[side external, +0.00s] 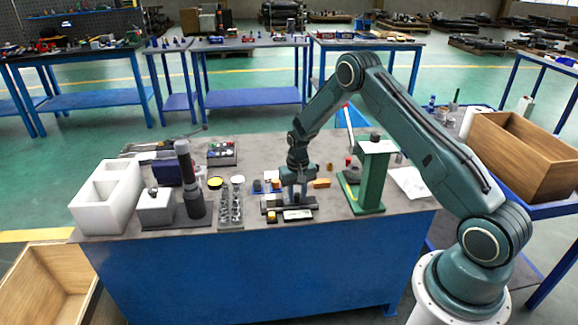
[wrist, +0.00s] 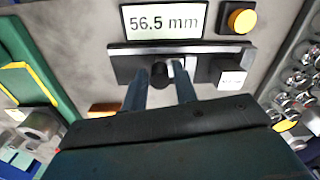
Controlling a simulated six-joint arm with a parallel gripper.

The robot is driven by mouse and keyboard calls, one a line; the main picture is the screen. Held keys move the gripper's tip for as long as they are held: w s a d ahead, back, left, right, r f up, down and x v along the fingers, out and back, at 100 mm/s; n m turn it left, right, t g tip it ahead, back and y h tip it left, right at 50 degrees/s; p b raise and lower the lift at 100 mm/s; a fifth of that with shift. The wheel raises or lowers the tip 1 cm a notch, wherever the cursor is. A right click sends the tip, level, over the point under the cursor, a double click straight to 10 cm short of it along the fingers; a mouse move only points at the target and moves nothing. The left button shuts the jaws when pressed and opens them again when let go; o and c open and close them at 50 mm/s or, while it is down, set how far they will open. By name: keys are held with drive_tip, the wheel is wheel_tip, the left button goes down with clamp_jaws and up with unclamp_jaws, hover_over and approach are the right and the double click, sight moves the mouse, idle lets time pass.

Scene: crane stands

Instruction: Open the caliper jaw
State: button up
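The caliper is a dark bar (wrist: 205,56) with a lit display reading 56.5 mm (wrist: 164,21); in the side view the caliper (side external: 297,214) lies near the table's front edge. A short black knob (wrist: 160,73) stands up from the bar. My gripper (wrist: 163,74) points down over the bar, its two fingers apart on either side of the knob. A gap shows beside the knob; contact on the other side is unclear. My gripper hides part of the caliper in the side view.
A yellow button (wrist: 241,20) sits beside the display. A green stand (side external: 372,180) rises close on the right in the side view. A rack of metal parts (side external: 231,205) and a dark cylinder (side external: 186,180) stand to the left. An orange block (side external: 321,183) lies behind.

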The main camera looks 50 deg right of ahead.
drive_tip(key=shift+r, duration=0.15)
wheel_tip(320, 180, up, 14)
drive_tip(key=shift+f, duration=0.2)
idle(0.5)
drive_tip(key=shift+r, duration=0.1)
wheel_tip(320, 180, up, 12)
drive_tip(key=r+n+t, duration=0.1)
drive_tip(key=n, duration=0.1)
hover_over(297, 195)
drive_tip(key=s+a, duration=0.5)
drive_tip(key=a, duration=0.1)
drive_tip(key=s+a+r+n+t, duration=0.1)
drive_tip(key=s+a+r+t, duration=0.1)
drive_tip(key=s+a+r, duration=0.35)
drive_tip(key=s+a+r+n+t, duration=0.1)
drive_tip(key=s+a+r+n, duration=0.1)
drive_tip(key=s, duration=0.8)
drive_tip(key=s+a+r+n+t, duration=0.1)
drive_tip(key=s+a, duration=0.3)
drive_tip(key=s, duration=0.7)
drive_tip(key=shift+s+r+n+t, duration=0.3)
drive_tip(key=shift+r+n, duration=0.1)
drive_tip(key=shift+r, duration=0.15)
